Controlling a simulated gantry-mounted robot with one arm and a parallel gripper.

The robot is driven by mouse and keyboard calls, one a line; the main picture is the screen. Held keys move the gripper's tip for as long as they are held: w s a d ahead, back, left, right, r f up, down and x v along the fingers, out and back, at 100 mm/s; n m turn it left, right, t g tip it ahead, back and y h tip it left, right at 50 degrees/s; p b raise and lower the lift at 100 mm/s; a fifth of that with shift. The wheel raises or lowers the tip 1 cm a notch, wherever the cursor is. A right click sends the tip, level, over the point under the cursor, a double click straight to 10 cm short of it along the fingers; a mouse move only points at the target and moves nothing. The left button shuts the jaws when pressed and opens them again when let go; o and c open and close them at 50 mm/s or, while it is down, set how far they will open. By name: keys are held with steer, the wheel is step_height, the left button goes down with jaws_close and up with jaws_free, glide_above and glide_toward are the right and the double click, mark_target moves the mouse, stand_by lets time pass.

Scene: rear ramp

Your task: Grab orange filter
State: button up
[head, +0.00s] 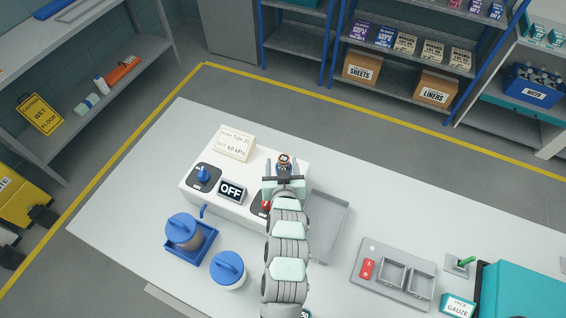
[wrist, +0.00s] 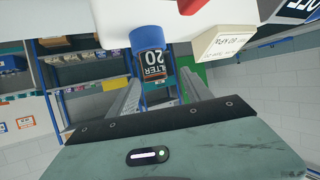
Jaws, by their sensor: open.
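My gripper (head: 284,166) is over the back edge of the white machine in the head view, its fingers apart. A small round thing with a brownish-orange rim and dark centre (head: 284,158) shows at its fingertips, partly hidden by them. In the wrist view, a blue cylinder labelled "FILTER 20" (wrist: 148,40) is beyond and between the open fingers (wrist: 160,79); I cannot tell whether they touch it. I cannot tell whether these are the same thing. No clearly orange filter shows in either view.
The white machine (head: 225,168) has a blue knob, an OFF display and a card. Blue-lidded jars (head: 228,270) stand at the front left. A grey tray (head: 328,222) lies right of my arm. A grey panel (head: 390,275) and teal box (head: 525,290) are farther right.

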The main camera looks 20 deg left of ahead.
steer(key=shift+d+p+x, duration=0.15)
steer(key=shift+p+x, duration=0.35)
steer(key=shift+x, duration=1.1)
steer(key=shift+d+p+x, duration=0.15)
steer(key=shift+p+x, duration=0.3)
steer(key=shift+x, duration=1.2)
steer(key=shift+w, duration=0.1)
steer(key=shift+c, duration=0.4)
jaws_close()
